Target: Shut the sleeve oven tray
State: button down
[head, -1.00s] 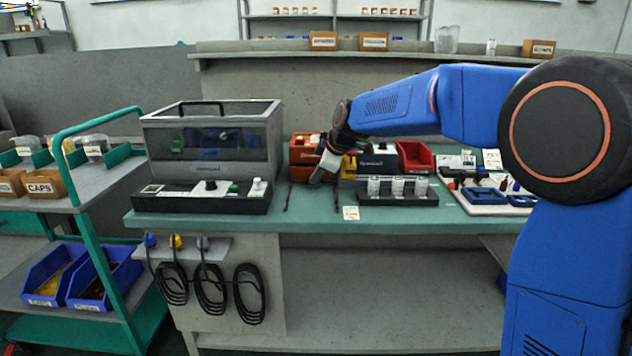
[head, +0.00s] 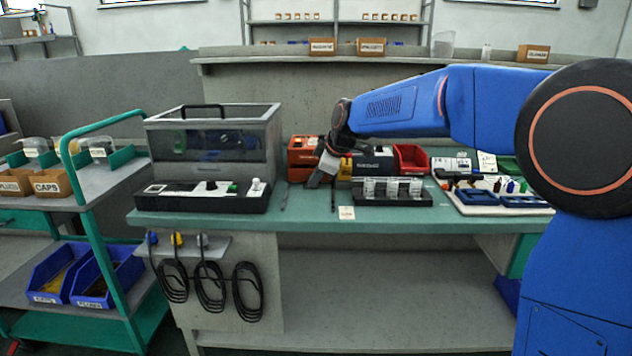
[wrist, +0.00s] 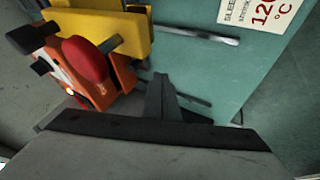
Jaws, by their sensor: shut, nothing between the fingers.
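My gripper (head: 314,182) is shut and empty, low over the green bench in front of an orange unit (head: 303,149). In the wrist view the dark fingers (wrist: 161,84) point toward the bench, beside an orange housing (wrist: 118,78) with a red knob (wrist: 85,58) and a yellow block (wrist: 125,30). No object shows between the fingers. A card reading "SLEE… 120 °C" (wrist: 262,12) lies on the bench; it also shows in the head view (head: 346,212). My wrist partly hides the orange unit, and I cannot tell which part is the tray or how far out it is.
A clear-sided grey cabinet (head: 212,145) stands left. A black rack with white cups (head: 392,196), a red bin (head: 410,157) and a tray with blue holders (head: 500,205) stand right. Thin rods (head: 284,197) lie on the bench. A green cart (head: 75,195) is at far left.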

jog(key=v, duration=0.8)
jog(key=s+d+m+h, duration=0.1)
jog(key=s+d+m, duration=0.3)
jog(key=s+d, duration=0.55)
jog(key=s+d+f+m+h, duration=0.1)
jog(key=s+d+f+m, duration=0.3)
jog(key=s, duration=0.7)
jog(key=s+d+f+m+h, duration=0.1)
jog(key=s+d+f+m, duration=0.3)
jog(key=s+d+f, duration=0.3)
jog(key=s+d+f+m+g+h, duration=0.1)
jog(key=s+d+f+m, duration=0.3)
jog(key=s, duration=1.1)
notch_tip(320, 180, down, 2)
jog(key=shift+s+d+f, duration=0.2)
jog(key=shift+d, duration=0.6)
